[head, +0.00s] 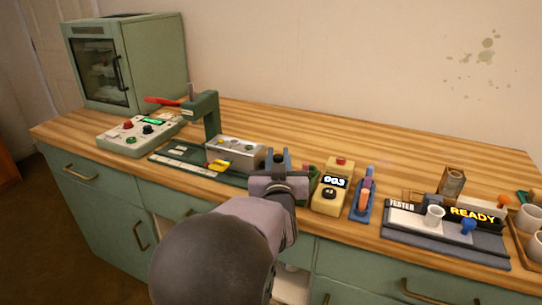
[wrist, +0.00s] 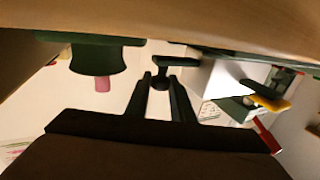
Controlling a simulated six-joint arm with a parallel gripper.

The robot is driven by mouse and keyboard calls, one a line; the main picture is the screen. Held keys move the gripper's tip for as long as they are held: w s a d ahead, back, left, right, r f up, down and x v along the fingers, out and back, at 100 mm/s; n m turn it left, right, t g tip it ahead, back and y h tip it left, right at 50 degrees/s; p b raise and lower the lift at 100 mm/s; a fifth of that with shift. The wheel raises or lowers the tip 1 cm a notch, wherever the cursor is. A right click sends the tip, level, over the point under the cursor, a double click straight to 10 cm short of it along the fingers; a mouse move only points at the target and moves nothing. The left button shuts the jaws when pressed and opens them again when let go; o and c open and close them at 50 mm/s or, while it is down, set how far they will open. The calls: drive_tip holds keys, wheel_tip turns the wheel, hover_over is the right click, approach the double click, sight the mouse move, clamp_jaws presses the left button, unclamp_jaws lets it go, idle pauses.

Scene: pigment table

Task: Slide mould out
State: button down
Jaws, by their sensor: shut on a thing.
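The mould is a silver-grey block (head: 235,150) with round marks on its top. It sits on the dark green base of the press (head: 208,115), in front of the upright column. My gripper (head: 278,160) is just right of the block. In the wrist view my gripper (wrist: 159,82) is shut on a small dark handle (wrist: 175,63), beside a pale block face (wrist: 215,85) that looks like the mould's side. My own fingers hide part of the handle, and I cannot see how it joins the block.
A yellow tab (head: 218,166) is at the press front. A control box (head: 138,135) and an oven (head: 125,62) are left. Right are a yellow meter reading 003 (head: 331,187), a blue stand (head: 362,195) and a tester (head: 445,230). The back of the table is clear.

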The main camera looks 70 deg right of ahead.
drive_tip(key=shift+s+f, duration=0.1)
drive_tip(key=shift+s, duration=0.15)
drive_tip(key=c, duration=1.5)
unclamp_jaws()
drive_tip(key=shift+s, duration=0.1)
drive_tip(key=shift+c, duration=0.2)
drive_tip(key=shift+r, duration=0.6)
wheel_tip(320, 180, up, 9)
drive_tip(key=shift+f+p, duration=0.1)
drive_tip(key=shift+p, duration=1.1)
drive_tip(key=shift+w, duration=0.2)
